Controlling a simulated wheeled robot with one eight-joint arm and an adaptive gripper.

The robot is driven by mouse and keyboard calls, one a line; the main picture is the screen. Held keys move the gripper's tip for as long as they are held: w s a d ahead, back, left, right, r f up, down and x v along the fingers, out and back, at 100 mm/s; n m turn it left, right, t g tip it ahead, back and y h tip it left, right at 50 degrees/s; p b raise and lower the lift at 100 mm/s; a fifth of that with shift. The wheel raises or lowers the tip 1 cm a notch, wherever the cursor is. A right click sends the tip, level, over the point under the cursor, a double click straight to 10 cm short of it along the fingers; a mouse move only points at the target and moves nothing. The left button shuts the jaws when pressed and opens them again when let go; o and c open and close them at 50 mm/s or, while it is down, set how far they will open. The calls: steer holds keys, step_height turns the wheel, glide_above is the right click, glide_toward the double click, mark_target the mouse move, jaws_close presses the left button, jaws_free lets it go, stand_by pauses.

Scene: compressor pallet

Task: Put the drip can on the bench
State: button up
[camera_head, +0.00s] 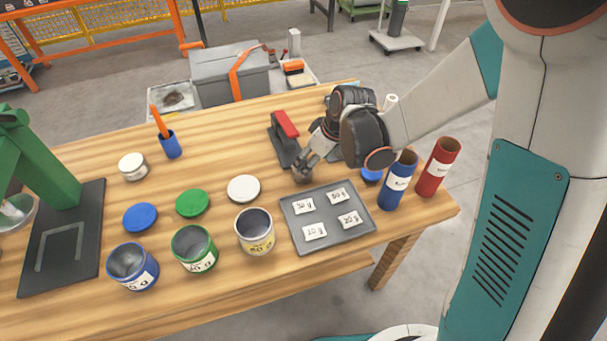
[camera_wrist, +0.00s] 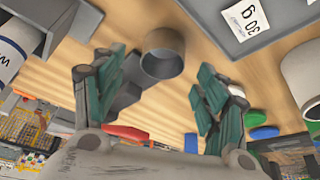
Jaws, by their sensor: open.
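A small grey can (camera_wrist: 163,42), which looks like the drip can, shows in the wrist view. It is on or just over the wooden bench (camera_head: 100,165), just beyond and between my fingertips. My gripper (camera_wrist: 160,80) is open, with a teal-padded finger on each side and a gap to the can. The can (camera_head: 302,175) is partly hidden by my fingers there. I cannot tell whether its base touches the wood.
A grey tray (camera_head: 328,219) with several weight labels lies nearby. Blue (camera_head: 397,183) and red (camera_head: 439,167) cylinders stand right of it. A red-handled tool (camera_head: 285,135) is behind my gripper. Open paint cans and lids stand left. Bare wood shows at the back left.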

steer(key=shift+a+b+x, duration=0.1)
steer(key=shift+b+x, duration=0.65)
steer(key=shift+x, duration=0.95)
steer(key=shift+a+b+x, duration=0.15)
steer(key=shift+b+x, duration=0.6)
steer(key=shift+x, duration=0.95)
steer(key=shift+s+r, duration=0.1)
steer(key=shift+d, duration=0.1)
steer(key=shift+c, duration=0.6)
steer(key=c, duration=1.1)
steer(key=shift+r, duration=0.1)
